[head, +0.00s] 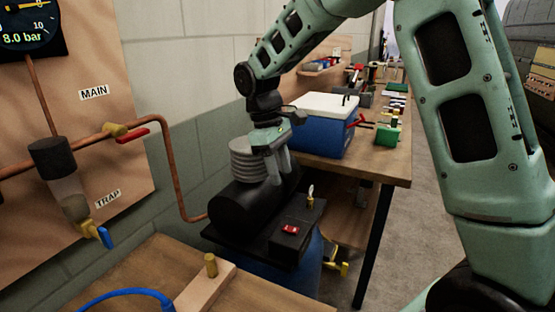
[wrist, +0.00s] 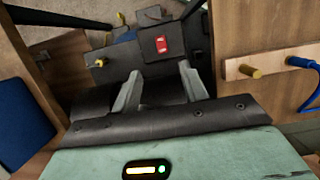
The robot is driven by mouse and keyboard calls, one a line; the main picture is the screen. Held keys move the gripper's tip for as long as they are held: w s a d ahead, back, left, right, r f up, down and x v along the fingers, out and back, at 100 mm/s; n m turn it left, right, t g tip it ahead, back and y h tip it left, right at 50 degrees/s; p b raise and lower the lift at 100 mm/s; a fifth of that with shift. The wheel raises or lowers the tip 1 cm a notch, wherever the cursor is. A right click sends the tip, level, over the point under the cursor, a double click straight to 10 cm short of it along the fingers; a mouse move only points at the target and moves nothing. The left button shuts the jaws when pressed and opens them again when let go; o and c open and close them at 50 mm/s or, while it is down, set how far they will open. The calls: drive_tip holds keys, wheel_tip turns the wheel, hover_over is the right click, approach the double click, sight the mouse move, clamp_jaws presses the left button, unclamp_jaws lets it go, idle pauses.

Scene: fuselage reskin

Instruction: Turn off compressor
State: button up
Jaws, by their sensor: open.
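The compressor (head: 240,208) is a black unit with a ribbed grey cylinder head, standing on a blue tank (head: 304,268). A black switch box (head: 297,238) on its right side carries a red rocker switch (head: 290,229), which also shows in the wrist view (wrist: 161,45). My gripper (head: 282,175) hangs above the compressor, behind the switch box in the head view. In the wrist view my gripper (wrist: 160,82) has its two fingers apart and empty, with the red switch beyond the fingertips. The fingers do not appear to touch the switch. Which way the rocker is tipped is too small to tell.
A gauge (head: 30,25) reads 8.0 bar. Copper pipe with a red-handled MAIN valve (head: 128,135) and a blue-handled TRAP valve (head: 100,234) runs along the left wall board. A small brass fitting (head: 310,197) stands by the switch box. A blue-and-white box (head: 318,126) sits on the bench behind.

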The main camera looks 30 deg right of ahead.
drive_tip(key=shift+v, duration=1.2)
drive_tip(key=shift+a, duration=0.1)
drive_tip(key=s+a+f+t+y, duration=0.1)
drive_tip(key=s+a, duration=1.1)
drive_tip(key=s+a+f, duration=0.2)
drive_tip(key=s, duration=0.5)
drive_tip(key=s+a+f+t+y, duration=0.1)
drive_tip(key=s+a+f, duration=0.1)
drive_tip(key=s, duration=0.6)
drive_tip(key=shift+a+n, duration=0.2)
drive_tip(key=shift+n, duration=0.2)
drive_tip(key=shift+s, duration=0.15)
